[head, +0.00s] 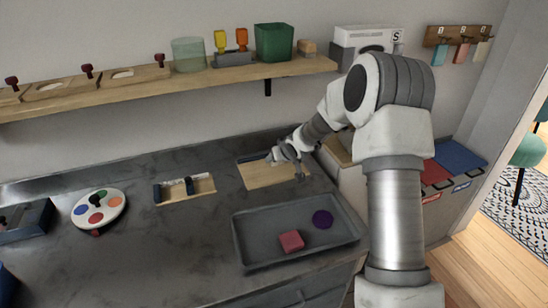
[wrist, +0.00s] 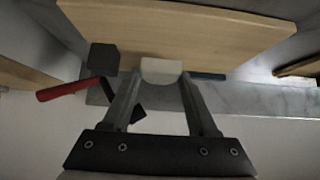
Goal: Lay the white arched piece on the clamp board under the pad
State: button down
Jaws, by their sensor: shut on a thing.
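The white arched piece (wrist: 161,70) is held between the two fingertips of my gripper (wrist: 158,78) in the wrist view. Its rounded edge faces my palm. In the head view my gripper (head: 284,155) is over the back of a wooden board (head: 272,176) on the counter; the piece is too small to make out clearly there. In the wrist view the board (wrist: 175,32) lies beyond the piece; I cannot tell whether they touch. A dark block (wrist: 103,57) and a red handle (wrist: 62,90), seemingly clamp parts, are left of the fingers. I cannot make out the pad for certain.
A grey tray (head: 246,252) with a pink block (head: 291,240) and a purple disc (head: 322,218) lies in front. A loaded shelf (head: 180,82) runs above.

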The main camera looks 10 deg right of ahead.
jog(key=shift+s+d+f, duration=0.1)
jog(key=shift+f, duration=0.6)
jog(key=shift+r, duration=0.1)
jog(key=shift+s, duration=0.1)
jog(key=shift+f, duration=0.25)
jog(key=shift+c, duration=0.9)
grip_release()
jog(key=shift+r, duration=0.2)
